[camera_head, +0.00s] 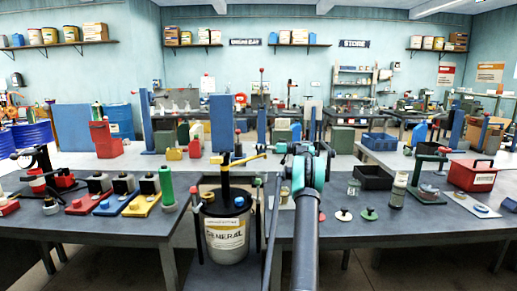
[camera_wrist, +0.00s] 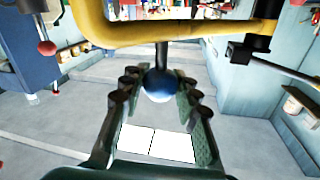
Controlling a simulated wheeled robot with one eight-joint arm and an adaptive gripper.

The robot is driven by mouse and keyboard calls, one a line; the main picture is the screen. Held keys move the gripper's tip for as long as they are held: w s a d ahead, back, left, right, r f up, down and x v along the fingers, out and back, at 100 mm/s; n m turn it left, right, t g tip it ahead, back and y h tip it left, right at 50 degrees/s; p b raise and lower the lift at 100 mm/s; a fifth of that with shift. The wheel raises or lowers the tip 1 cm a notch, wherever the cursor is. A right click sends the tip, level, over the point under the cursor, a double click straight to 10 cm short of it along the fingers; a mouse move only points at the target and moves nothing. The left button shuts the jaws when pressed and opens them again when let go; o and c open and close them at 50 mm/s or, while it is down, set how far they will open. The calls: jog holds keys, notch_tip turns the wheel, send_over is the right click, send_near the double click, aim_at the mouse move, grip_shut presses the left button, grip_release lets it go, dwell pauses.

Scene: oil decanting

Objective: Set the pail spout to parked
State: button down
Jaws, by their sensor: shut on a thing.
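The pail (camera_head: 226,238) is a white and black drum labelled GENERAL, below the gap in the front bench. A dark column (camera_head: 225,180) rises from its lid and carries the yellow spout (camera_head: 245,158), which points to the right. In the wrist view the yellow spout (camera_wrist: 180,30) crosses the top, with a dark rod and a blue ball knob (camera_wrist: 159,86) below it. My gripper (camera_wrist: 160,80) has its two fingers on either side of the knob and is shut on it. In the head view my gripper (camera_head: 283,148) is at the spout's right end, partly hidden by my arm.
To the right are small jars, a black bin (camera_head: 373,177) and a red toolbox (camera_head: 472,177).

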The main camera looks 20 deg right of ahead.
jog(key=shift+w+r, duration=0.1)
jog(key=shift+w, duration=0.05)
jog(key=c, duration=1.1)
grip_release()
jog(key=v, duration=1.2)
